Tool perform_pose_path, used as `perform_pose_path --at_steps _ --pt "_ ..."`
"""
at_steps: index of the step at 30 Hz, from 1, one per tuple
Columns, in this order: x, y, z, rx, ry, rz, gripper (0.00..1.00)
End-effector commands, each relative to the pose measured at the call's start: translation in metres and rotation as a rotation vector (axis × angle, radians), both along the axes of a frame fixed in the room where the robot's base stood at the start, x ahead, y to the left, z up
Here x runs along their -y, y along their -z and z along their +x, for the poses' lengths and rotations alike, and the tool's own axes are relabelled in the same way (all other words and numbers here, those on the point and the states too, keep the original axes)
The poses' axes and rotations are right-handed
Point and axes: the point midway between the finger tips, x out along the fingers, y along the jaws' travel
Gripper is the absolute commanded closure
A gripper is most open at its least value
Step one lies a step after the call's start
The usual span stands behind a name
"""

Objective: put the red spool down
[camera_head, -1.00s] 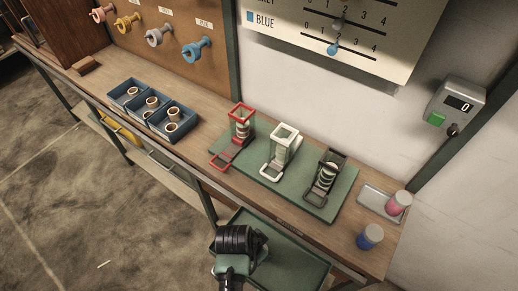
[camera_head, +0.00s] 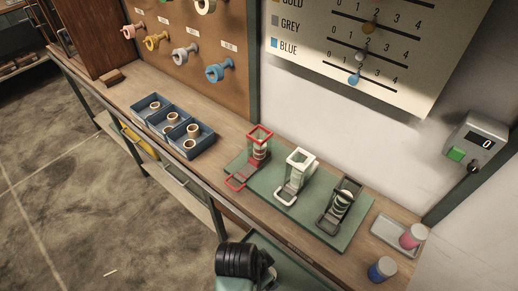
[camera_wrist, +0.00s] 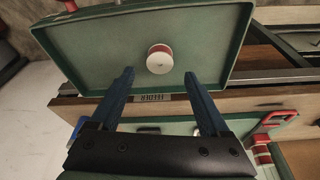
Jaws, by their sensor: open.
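In the wrist view a small spool (camera_wrist: 159,59) with a pale round top and a red edge stands on the green tray (camera_wrist: 95,45). My gripper (camera_wrist: 159,75) is open, its two dark blue fingers spread apart. The spool lies just beyond the gap between the fingertips, and no finger appears to touch it. In the head view my dark wrist is at the bottom, over the lower green tray (camera_head: 292,277); the fingers and this spool are hidden there.
On the bench are blue bins (camera_head: 172,127) with pale rings, a green mat (camera_head: 327,233) with a red feeder (camera_head: 258,146), a white feeder (camera_head: 300,167) and a black feeder (camera_head: 343,203). A pink-red jar (camera_head: 413,236) and a blue jar (camera_head: 382,270) stand at the right end.

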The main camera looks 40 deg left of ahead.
Motion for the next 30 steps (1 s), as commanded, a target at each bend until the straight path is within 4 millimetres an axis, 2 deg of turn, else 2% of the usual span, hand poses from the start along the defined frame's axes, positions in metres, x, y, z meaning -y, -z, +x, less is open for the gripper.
perform_pose_path --at_steps 3,10,15,30 --pt "-0.002 -0.026 -0.006 0.003 0.0 0.001 0.2" --pt "-0.004 -0.058 -0.015 0.001 0.0 0.001 0.2" --pt "-0.004 -0.066 -0.018 0.0 0.0 0.0 0.2" --pt "-0.004 -0.066 -0.018 0.0 0.0 0.0 0.2"
